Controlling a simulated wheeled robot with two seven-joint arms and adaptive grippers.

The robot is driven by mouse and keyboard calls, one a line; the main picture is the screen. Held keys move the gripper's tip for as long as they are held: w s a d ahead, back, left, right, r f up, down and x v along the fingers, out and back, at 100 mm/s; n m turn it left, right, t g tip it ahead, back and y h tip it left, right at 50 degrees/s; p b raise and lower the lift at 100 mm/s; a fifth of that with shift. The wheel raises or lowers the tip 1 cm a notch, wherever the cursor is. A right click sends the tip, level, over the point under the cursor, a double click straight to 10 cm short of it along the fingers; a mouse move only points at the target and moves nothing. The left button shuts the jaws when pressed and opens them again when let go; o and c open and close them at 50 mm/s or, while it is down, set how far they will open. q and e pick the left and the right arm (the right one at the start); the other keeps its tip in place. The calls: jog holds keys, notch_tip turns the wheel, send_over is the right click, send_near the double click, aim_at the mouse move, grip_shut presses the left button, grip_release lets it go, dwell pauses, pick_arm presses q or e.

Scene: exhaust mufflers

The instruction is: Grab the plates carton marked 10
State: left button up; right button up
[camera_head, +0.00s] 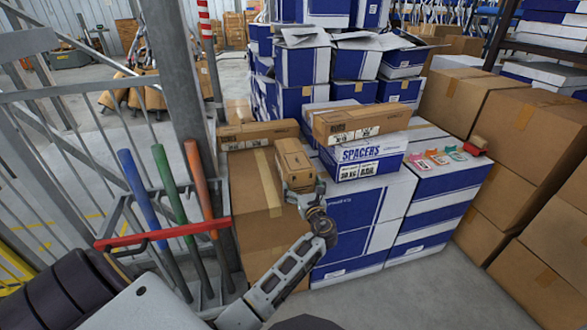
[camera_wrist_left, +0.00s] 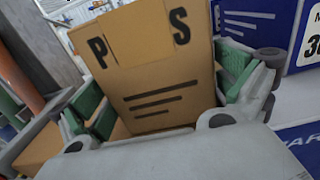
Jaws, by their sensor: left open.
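A small brown carton (camera_head: 293,158) with a tape strip stands on top of the stacked boxes, directly at my left gripper (camera_head: 303,187). In the left wrist view the carton (camera_wrist_left: 160,70) shows a black "P" and "S" with a tape-coloured band between them, and printed lines below. No "10" is legible on it. My left gripper (camera_wrist_left: 165,98) is open, with one green-padded finger on each side of the carton. Whether the pads touch it I cannot tell. My right gripper is not in view.
A white-and-blue "SPACERS" box (camera_head: 362,159) stands close right of the carton, with a long brown carton (camera_head: 361,119) on it. Another long carton (camera_head: 258,132) lies behind left. Coloured cards (camera_head: 437,158) and a red object (camera_head: 476,144) lie right. A red-barred rack (camera_head: 165,234) stands left.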

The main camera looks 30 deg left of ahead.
pick_arm(q)
jog(key=shift+x, duration=1.05)
jog(key=shift+w+a+b, duration=0.3)
jog(key=shift+a, duration=0.05)
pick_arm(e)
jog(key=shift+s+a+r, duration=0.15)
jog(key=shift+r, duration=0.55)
pick_arm(q)
jog(key=shift+c, duration=0.4)
jog(key=c, duration=1.4)
jog(key=shift+r, duration=0.15)
jog(key=shift+c, duration=0.2)
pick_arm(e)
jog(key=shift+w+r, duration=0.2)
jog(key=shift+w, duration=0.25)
